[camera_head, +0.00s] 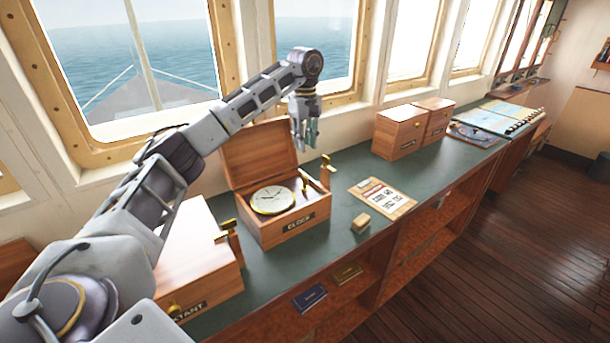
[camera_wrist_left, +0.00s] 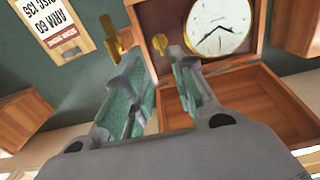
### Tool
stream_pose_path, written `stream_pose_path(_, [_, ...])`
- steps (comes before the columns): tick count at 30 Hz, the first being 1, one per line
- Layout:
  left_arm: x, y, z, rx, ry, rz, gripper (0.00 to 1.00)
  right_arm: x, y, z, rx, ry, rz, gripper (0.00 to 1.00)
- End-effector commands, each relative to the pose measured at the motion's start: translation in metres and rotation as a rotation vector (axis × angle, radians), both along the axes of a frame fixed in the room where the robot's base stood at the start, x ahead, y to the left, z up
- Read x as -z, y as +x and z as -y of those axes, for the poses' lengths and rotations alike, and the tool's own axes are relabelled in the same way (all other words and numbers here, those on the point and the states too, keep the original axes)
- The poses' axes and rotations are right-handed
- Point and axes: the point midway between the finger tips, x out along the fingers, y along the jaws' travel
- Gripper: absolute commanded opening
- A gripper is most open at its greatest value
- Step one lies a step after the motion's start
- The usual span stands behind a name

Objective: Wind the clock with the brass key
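The clock (camera_head: 272,199), with a white dial and brass rim, lies face up in an open wooden box (camera_head: 293,233) labelled CLOCK. It also shows in the wrist view (camera_wrist_left: 217,24). A small brass piece, apparently the key (camera_wrist_left: 160,43), is in the box beside the dial; in the head view it is a small dark and brass shape (camera_head: 305,184). My left gripper (camera_head: 304,143) is above the box's right rear side, pointing down. In the wrist view its green-padded fingers (camera_wrist_left: 154,66) are apart, with nothing between them; the brass piece is beyond the tips. My right gripper is not visible.
A brass fitting (camera_head: 326,163) stands up at the box's right side, close to my gripper. The raised lid (camera_head: 258,157) is behind. A sextant box (camera_head: 205,270) is at left. A paper card (camera_head: 383,198) and small wooden block (camera_head: 360,223) lie to the right.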

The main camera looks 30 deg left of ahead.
Motion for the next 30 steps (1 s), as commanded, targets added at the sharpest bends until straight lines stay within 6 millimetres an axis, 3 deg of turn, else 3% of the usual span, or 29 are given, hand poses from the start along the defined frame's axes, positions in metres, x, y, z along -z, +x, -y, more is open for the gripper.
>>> stream_pose_path(14, [0.057, -0.001, 0.0, 0.0, 0.0, -0.002, 0.26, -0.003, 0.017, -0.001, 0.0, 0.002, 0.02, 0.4])
stream_pose_path(30, [0.118, 0.0, 0.0, 0.0, 0.0, 0.0, 0.26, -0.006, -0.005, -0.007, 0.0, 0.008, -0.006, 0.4])
